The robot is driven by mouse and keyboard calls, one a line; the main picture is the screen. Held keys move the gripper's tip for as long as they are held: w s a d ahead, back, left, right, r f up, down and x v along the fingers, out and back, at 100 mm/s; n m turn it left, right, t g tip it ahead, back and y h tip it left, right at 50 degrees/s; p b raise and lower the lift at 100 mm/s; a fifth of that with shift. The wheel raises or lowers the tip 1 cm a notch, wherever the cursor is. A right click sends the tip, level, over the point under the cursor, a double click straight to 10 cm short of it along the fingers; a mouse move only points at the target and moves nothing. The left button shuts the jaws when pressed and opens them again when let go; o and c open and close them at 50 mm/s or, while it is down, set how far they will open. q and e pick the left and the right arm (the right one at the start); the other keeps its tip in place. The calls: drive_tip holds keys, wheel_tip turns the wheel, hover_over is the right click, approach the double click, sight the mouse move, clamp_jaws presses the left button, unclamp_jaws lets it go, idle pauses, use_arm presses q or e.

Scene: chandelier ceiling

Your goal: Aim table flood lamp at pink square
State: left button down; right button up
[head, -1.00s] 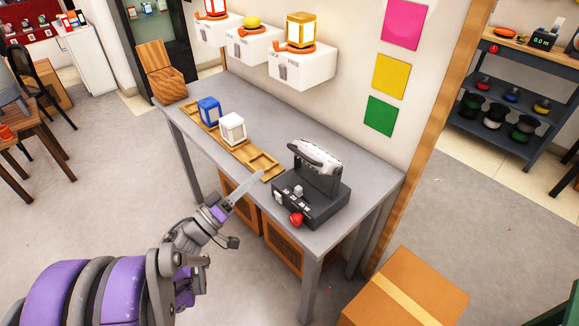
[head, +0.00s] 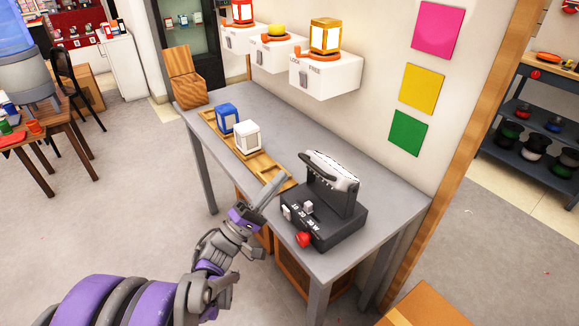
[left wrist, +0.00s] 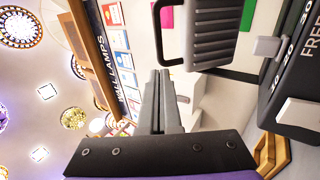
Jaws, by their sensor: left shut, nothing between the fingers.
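The table flood lamp (head: 333,184) stands on a black control base (head: 322,221) at the near right end of the grey table. Its pale ribbed head and dark handle face the wall side. The base has several switches and a red knob (head: 304,239). The pink square (head: 437,28) hangs on the wall, above the yellow and green ones. My left gripper (head: 277,184) is shut and empty, just left of the lamp above the table's front edge. In the left wrist view the shut fingers (left wrist: 160,80) point toward the lamp head (left wrist: 212,30). My right gripper is out of view.
A wooden tray (head: 262,164) with a blue and a white lantern lies left of the lamp. White wall boxes (head: 325,75) with lamps hang above the table. A yellow square (head: 422,89) and green square (head: 408,132) are on the wall. A cardboard box (head: 440,305) stands at lower right.

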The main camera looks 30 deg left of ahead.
sight(327, 170)
use_arm(q)
drive_tip(key=shift+x, duration=2.2)
drive_tip(key=shift+w+d+r+p, duration=0.25)
drive_tip(key=shift+w+r+p, duration=0.25)
drive_tip(key=shift+r+p, duration=0.15)
drive_tip(key=shift+f, duration=0.15)
